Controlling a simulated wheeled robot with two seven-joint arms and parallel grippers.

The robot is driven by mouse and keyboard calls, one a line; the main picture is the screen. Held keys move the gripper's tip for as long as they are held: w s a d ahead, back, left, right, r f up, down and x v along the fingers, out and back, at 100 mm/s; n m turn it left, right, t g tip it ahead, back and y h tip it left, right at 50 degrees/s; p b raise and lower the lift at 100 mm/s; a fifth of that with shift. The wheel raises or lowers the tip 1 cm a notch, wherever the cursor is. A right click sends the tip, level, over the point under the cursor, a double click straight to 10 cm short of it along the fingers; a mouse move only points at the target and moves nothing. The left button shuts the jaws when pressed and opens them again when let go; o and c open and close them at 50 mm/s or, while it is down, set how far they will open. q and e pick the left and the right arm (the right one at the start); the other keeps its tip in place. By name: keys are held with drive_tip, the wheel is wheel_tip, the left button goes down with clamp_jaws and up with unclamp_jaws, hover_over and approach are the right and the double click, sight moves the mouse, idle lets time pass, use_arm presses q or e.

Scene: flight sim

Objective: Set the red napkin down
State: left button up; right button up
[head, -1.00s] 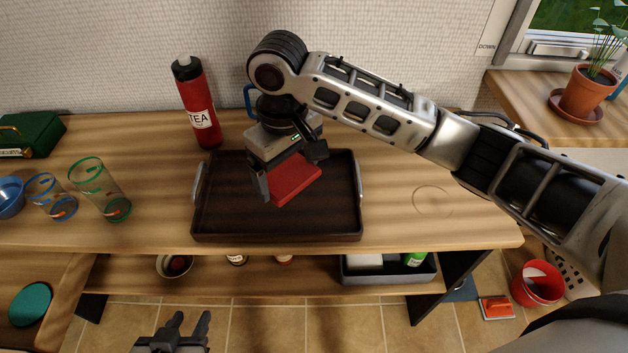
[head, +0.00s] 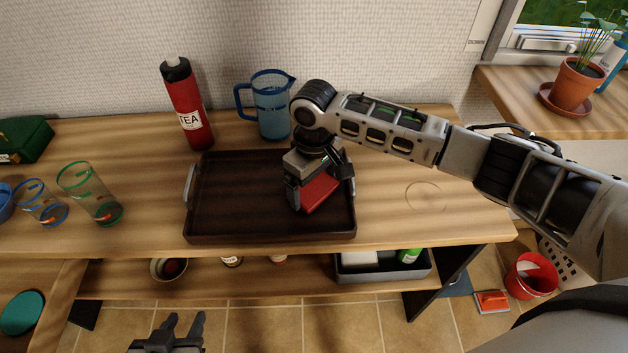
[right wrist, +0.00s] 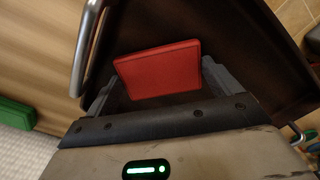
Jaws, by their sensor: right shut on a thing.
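The red napkin (head: 318,191) is a flat folded piece held between the fingers of my right gripper (head: 320,198). My right gripper is shut on it, over the right part of the dark brown tray (head: 235,205). The right wrist view shows the napkin (right wrist: 158,70) between the fingers with the tray (right wrist: 235,40) behind it. I cannot tell whether the napkin touches the tray floor. The rest of the tray is empty. My left gripper (head: 183,325) is low at the front, empty, with its fingers apart.
A red tea bottle (head: 188,105) and a blue pitcher (head: 270,105) stand behind the tray. Glasses (head: 92,193) stand to its left. The counter right of the tray (head: 400,205) is clear. A shelf below holds a grey bin (head: 385,270).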

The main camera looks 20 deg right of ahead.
sight(314, 188)
drive_tip(key=o, duration=0.7)
drive_tip(key=shift+f, duration=0.1)
wheel_tip(314, 188, up, 12)
drive_tip(key=shift+r+p, duration=0.15)
drive_tip(key=shift+p, duration=0.15)
